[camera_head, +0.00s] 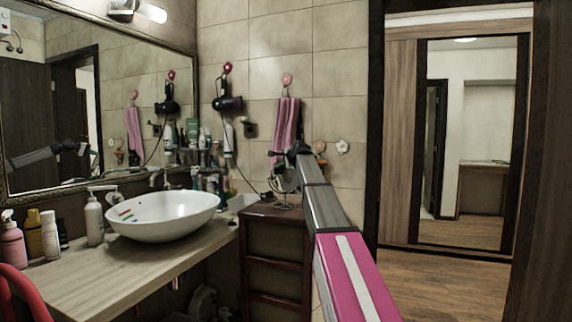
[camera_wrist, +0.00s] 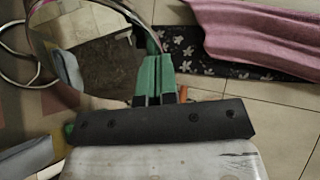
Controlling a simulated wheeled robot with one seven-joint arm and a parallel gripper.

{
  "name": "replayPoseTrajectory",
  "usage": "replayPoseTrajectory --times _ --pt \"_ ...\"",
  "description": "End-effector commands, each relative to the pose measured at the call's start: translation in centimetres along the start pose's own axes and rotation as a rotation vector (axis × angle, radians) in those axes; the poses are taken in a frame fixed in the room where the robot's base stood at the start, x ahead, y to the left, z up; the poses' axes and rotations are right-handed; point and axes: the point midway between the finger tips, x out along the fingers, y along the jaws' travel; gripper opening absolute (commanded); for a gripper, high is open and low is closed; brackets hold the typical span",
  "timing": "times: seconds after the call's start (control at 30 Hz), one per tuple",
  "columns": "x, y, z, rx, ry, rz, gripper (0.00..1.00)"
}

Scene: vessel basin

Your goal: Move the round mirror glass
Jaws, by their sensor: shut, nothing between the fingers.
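The round mirror glass (camera_head: 286,181) stands on top of the dark wooden drawer cabinet (camera_head: 275,213), partly hidden by my arm in the head view. In the wrist view the mirror (camera_wrist: 88,50) fills the upper left, with a pale curved rim and dark reflections in its face. My gripper (camera_wrist: 154,58) shows there with its green fingers closed together, at the mirror's right edge. Whether the fingers touch the mirror, I cannot tell. In the head view my gripper (camera_head: 297,150) is small and dark at the end of my arm, at the mirror.
A white basin (camera_head: 163,214) stands on the wooden counter (camera_head: 130,262) to the left, with several bottles around it. A pink towel (camera_head: 287,125) hangs on the tiled wall behind the cabinet. Open floor (camera_head: 445,278) lies to the right.

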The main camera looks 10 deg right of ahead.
Motion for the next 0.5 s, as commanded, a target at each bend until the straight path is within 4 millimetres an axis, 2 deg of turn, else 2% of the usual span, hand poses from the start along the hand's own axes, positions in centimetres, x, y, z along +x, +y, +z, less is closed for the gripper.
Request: replayPoseTrajectory --times 0.5 --pt "3.4 -1.1 -0.1 -0.001 0.000 0.407 0.00"
